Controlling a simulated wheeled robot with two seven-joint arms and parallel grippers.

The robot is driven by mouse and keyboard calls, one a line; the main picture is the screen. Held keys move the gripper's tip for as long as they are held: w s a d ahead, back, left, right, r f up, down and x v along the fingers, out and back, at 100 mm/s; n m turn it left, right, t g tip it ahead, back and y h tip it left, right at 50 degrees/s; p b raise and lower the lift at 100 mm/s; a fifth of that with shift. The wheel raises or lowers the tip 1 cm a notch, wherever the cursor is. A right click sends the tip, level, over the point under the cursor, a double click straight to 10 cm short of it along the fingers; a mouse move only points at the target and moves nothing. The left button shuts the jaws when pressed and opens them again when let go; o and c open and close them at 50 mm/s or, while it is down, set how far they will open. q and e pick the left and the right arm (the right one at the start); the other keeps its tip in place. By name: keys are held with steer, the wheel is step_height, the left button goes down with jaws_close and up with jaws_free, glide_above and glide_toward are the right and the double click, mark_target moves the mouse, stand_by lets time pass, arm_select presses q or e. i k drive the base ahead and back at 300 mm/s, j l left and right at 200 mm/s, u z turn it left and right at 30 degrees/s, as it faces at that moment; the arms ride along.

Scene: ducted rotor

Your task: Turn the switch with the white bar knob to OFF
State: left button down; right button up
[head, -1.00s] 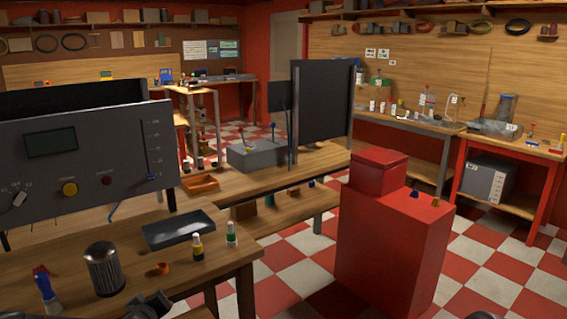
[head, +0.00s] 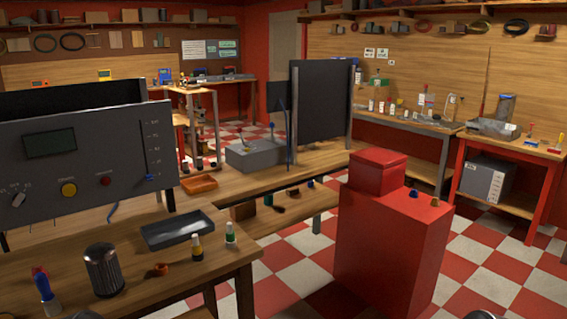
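The grey control panel (head: 90,150) stands upright at the left in the head view. The switch with the white bar knob (head: 18,200) is at its lower left, near the picture edge. The bar is tilted, its upper end leaning right. Small marks sit above the knob, too small to read surely. Also on the panel are a yellow round button (head: 69,190), a red button (head: 106,180), a dark display (head: 50,143) and a slider with a blue handle (head: 151,177). Neither gripper can be made out; only small dark parts show at the bottom edge.
The wooden bench before the panel holds a dark tray (head: 178,230), a ribbed dark cylinder (head: 103,270), a blue-and-red tool (head: 46,292), an orange ring (head: 160,269) and two small bottles. A red cabinet (head: 392,240) stands at the right, with checkered floor around it.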

mark_target(19, 198)
steer(key=u, duration=1.3)
steer(key=i+j, duration=0.25)
steer(key=i+j+z, duration=0.1)
steer(key=i+j, duration=0.2)
steer(key=j, duration=0.2)
